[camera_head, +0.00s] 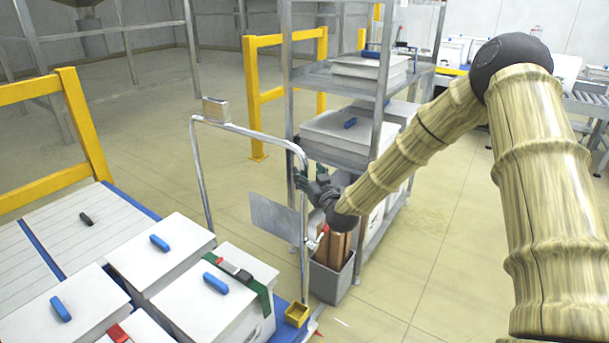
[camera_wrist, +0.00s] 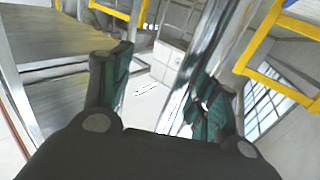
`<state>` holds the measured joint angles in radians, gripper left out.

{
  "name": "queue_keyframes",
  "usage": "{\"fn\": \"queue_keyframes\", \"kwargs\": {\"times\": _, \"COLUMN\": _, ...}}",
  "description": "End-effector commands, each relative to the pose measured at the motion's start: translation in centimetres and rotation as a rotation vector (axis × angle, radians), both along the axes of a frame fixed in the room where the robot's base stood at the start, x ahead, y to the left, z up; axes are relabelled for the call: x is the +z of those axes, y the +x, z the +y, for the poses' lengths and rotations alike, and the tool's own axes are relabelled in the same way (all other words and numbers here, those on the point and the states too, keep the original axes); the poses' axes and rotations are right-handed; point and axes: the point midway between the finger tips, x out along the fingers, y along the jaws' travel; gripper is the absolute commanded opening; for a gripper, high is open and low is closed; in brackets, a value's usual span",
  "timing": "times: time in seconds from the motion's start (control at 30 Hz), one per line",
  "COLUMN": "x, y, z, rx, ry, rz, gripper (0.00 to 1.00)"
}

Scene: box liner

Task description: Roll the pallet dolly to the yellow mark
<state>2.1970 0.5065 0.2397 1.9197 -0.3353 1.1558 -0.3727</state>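The pallet dolly has a blue deck (camera_head: 290,334) at lower left, loaded with several white lidded boxes with blue handles. Its grey tubular push handle (camera_head: 246,131) rises at the deck's right end. My gripper (camera_head: 311,184) is at the handle's right upright, below the top bend. In the wrist view my gripper (camera_wrist: 163,72) has its dark green fingers spread wide. A shiny metal bar (camera_wrist: 200,60) runs between them, close to the right finger; I cannot tell whether they touch. I cannot make out a yellow floor mark in either view.
A grey shelf rack (camera_head: 345,155) with white boxes stands just behind my gripper. A grey bin (camera_head: 330,282) stands on the floor beside the handle. Yellow guard rails (camera_head: 254,95) stand behind and at left (camera_head: 85,125). Floor at lower right is clear.

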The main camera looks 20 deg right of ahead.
Motion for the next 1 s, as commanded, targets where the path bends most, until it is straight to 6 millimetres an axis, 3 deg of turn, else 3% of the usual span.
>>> {"fn": "queue_keyframes", "kwargs": {"times": 0.67, "x": -0.1, "y": 0.0, "z": 0.6, "rx": 0.006, "ry": -0.001, "rz": 0.002, "gripper": 0.44}}
{"fn": "queue_keyframes", "kwargs": {"times": 0.83, "x": -0.1, "y": -1.6, "z": 0.4, "rx": 0.005, "ry": -0.001, "rz": 0.002, "gripper": 0.44}}
{"fn": "queue_keyframes", "kwargs": {"times": 1.0, "x": -0.1, "y": -4.6, "z": 0.1, "rx": 0.005, "ry": -0.001, "rz": 0.003, "gripper": 0.44}}
